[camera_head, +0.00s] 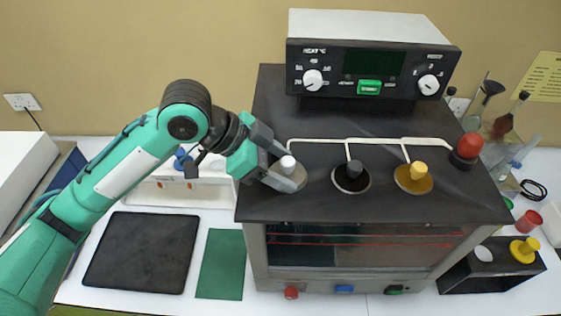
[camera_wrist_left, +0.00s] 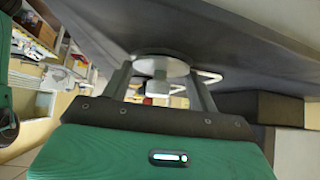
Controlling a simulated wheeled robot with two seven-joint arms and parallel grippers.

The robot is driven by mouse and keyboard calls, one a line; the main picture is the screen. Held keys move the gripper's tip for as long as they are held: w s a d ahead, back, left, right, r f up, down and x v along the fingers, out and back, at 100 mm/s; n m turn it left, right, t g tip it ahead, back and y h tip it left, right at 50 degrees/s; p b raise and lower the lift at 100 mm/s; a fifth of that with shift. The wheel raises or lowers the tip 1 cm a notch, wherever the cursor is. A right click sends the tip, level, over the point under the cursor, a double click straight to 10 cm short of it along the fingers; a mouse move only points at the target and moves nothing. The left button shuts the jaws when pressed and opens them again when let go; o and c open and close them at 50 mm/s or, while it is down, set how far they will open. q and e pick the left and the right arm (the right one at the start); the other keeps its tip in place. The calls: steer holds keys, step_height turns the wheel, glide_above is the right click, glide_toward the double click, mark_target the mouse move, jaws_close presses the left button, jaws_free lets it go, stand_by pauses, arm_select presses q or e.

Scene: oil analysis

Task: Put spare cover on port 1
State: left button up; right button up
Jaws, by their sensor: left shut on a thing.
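My left gripper (camera_head: 277,167) is over the left port on the black top (camera_head: 300,208) of the machine, shut on a grey cover with a pale knob (camera_head: 287,164). The cover sits at or just above the left port; I cannot tell if it is fully seated. In the left wrist view the fingers (camera_wrist_left: 162,88) are on either side of the cover's knob (camera_wrist_left: 157,88), with its disc (camera_wrist_left: 160,66) beyond. A black-knobbed cover (camera_head: 351,178) is on the middle port and a yellow-knobbed cover (camera_head: 412,178) on the right one. My right gripper is not in view.
A red-knobbed part (camera_head: 468,148) stands at the top's right edge. A control box (camera_head: 370,62) is behind. A black stand (camera_head: 478,278) at right holds a yellow cover (camera_head: 524,248). A black tray (camera_head: 140,252) and green mat (camera_head: 221,262) lie left.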

arm_select(q)
steer(key=shift+f, duration=0.2)
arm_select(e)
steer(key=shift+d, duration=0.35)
arm_select(q)
steer(key=o, duration=1)
steer(key=shift+o, duration=0.3)
steer(key=shift+w+f, duration=0.1)
steer(key=shift+f, duration=0.05)
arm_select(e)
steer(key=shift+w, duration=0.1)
arm_select(q)
steer(key=shift+f, duration=0.1)
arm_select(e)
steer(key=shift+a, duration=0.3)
arm_select(q)
steer(key=shift+a, duration=0.1)
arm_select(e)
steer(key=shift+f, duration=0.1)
arm_select(q)
steer(key=shift+a+r+b, duration=0.15)
steer(key=shift+r+b, duration=0.05)
steer(key=shift+b, duration=0.1)
steer(key=b+v, duration=0.4)
steer(key=v, duration=0.9)
steer(key=shift+r, duration=0.45)
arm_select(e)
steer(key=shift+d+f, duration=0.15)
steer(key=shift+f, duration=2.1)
